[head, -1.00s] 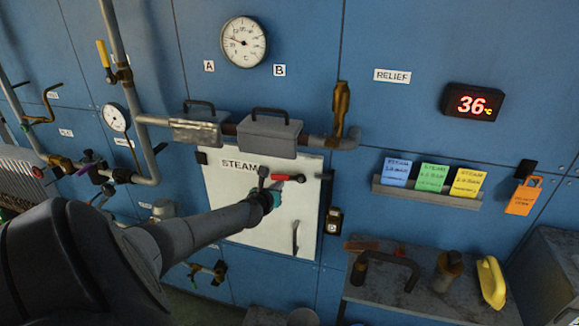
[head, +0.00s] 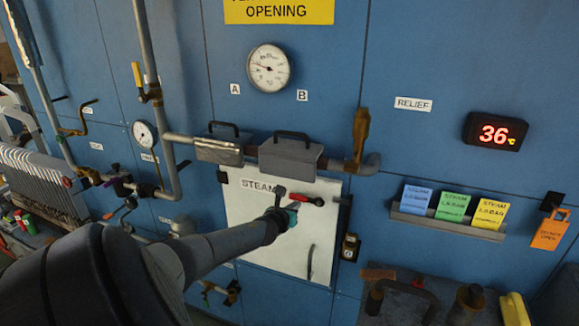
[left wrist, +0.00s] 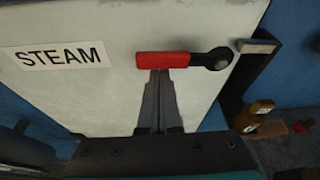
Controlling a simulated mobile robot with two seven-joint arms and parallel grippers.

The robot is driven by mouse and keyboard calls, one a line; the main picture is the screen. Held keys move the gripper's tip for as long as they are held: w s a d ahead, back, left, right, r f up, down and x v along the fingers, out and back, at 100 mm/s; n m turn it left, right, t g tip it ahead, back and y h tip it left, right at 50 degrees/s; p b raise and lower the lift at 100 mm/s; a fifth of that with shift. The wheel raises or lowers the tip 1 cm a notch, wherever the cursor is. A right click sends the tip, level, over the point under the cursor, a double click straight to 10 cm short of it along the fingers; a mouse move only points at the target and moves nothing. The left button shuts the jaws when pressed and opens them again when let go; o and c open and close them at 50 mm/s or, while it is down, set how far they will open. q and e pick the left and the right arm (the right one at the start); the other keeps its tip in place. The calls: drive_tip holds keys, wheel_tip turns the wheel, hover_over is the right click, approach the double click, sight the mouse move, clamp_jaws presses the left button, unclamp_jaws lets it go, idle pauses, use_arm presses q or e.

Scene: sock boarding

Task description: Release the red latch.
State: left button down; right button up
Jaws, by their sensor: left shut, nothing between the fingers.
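The red latch (head: 308,201) is a short red handle on a black pivot, on the white panel door (head: 262,234) labelled STEAM. In the left wrist view the red latch (left wrist: 163,60) lies level, with its black pivot (left wrist: 220,59) at its right end. My left gripper (left wrist: 159,77) is shut and empty. Its fingertips are at the lower edge of the red handle; I cannot tell whether they touch it. In the head view my left gripper (head: 293,208) reaches in from the left and partly hides the latch. My right gripper is not in view.
A dark bracket (left wrist: 258,46) stands at the door's right edge. A grey door handle (head: 310,262) is low on the door. Pipes with two grey boxes (head: 290,157) run above it. A bench (head: 400,300) stands at lower right. A card rack (head: 446,221) is on the wall to the right.

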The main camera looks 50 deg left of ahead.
use_arm(q)
wheel_tip(320, 180, down, 4)
drive_tip(key=b, duration=0.4)
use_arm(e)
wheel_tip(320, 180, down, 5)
use_arm(q)
drive_tip(key=p+v, duration=0.4)
drive_tip(key=v, duration=0.6)
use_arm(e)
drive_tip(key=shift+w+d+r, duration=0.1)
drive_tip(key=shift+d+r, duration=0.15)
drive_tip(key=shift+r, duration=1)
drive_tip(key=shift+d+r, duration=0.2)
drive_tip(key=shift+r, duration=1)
use_arm(q)
drive_tip(key=shift+d, duration=0.15)
